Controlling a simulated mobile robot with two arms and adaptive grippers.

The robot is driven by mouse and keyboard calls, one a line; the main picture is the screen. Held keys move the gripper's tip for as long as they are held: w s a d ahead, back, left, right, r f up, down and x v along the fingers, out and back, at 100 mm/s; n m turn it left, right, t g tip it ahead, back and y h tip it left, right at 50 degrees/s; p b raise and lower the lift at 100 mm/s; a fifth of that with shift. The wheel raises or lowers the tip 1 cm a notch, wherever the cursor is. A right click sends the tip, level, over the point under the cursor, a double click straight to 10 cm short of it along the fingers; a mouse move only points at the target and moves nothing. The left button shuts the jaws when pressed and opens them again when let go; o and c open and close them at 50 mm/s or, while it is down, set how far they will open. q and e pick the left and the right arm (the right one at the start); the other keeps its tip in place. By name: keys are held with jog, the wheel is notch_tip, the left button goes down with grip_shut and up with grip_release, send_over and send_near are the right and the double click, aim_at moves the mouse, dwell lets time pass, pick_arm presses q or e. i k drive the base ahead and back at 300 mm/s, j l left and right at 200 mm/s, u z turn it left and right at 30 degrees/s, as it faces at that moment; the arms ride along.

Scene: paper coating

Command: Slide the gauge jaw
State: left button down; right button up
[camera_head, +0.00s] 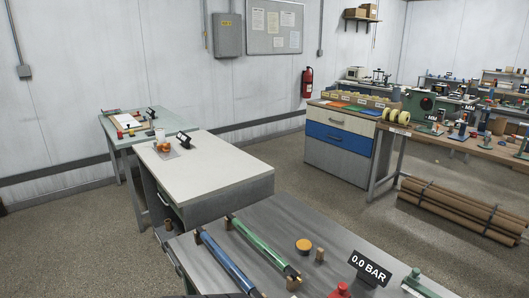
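Neither of my grippers shows in the head view. I cannot surely pick out a gauge with a sliding jaw. On the near grey table (205,258), a sign (370,268) reads "0.0 BAR". A green part (416,283) stands right of it, cut off by the lower edge, and a red part (340,290) stands at its left. A blue bar (225,262) and a green bar (262,247) lie slanted on the left half of this table. A round orange-yellow piece (304,245) and a small brown cylinder (320,255) stand right of them.
A white-topped bench (225,165) adjoins the near table, with small items at its far left. A green-topped table (113,130) stands beyond. A blue-drawer cabinet (338,137) and a crowded long bench (470,149) are at right, above brown rolls (460,208). Open floor (350,215) lies between.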

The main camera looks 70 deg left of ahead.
aim_at(165, 147)
jog(key=j+u, duration=0.1)
jog(key=u, duration=0.3)
jog(key=j+u, duration=0.1)
jog(key=u, duration=0.35)
jog(key=j+u, duration=0.1)
jog(key=u, duration=0.3)
jog(key=j+u, duration=0.15)
jog(key=u, duration=0.25)
jog(key=i+j+u, duration=0.25)
jog(key=j, duration=0.2)
jog(key=i+j+u, duration=0.1)
jog(key=j+u, duration=0.15)
jog(key=j, duration=0.25)
jog(key=i+j+u, duration=0.25)
jog(key=j, duration=0.15)
jog(key=i+j+u, duration=0.25)
jog(key=i+j+z, duration=0.1)
jog(key=i+j, duration=0.95)
